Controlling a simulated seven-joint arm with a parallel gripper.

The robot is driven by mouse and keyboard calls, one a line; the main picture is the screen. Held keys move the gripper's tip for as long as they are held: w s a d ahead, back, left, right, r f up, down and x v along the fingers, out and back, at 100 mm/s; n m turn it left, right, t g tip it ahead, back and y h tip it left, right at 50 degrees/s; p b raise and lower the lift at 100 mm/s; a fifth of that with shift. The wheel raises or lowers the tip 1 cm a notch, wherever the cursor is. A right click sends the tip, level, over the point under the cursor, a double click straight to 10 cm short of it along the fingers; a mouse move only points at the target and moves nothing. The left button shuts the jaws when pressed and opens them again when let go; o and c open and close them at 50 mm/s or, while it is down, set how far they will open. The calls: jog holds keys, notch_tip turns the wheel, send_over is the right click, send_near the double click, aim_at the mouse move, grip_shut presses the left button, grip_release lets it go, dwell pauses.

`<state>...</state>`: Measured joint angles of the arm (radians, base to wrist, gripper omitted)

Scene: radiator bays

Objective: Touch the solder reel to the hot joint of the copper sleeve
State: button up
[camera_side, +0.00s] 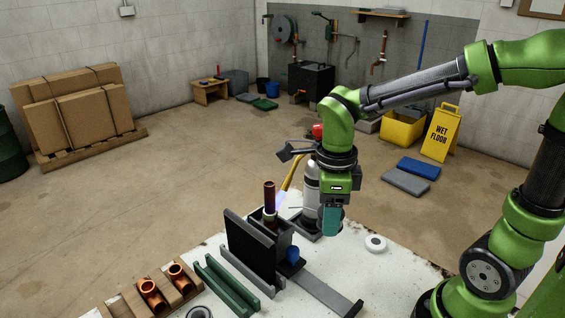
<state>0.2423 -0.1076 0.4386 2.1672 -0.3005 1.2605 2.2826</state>
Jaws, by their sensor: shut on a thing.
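My gripper (332,207) points down at the middle of the view, shut on a small teal block, which looks like the solder reel (331,222). A faint thin line shows left of it, perhaps solder wire. The copper pipe (269,193) stands upright to the left, behind a dark upright plate. A pale ring at its lower part looks like the joint of the copper sleeve (270,215). A faint bluish flame (279,201) shows beside the pipe. The held block is apart from the pipe, to its right. The sleeve's lower end is hidden.
A grey gas cylinder (311,185) stands close behind my gripper. The dark plate (249,246) rises in front of the pipe. A white ring-shaped roll (376,243) lies right on the bench. Green rails (226,284) and a wooden rack (125,304) with copper fittings lie at front left.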

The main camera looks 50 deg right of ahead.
jog(key=shift+r, duration=0.15)
jog(key=shift+r, duration=2)
jog(key=shift+s, duration=0.1)
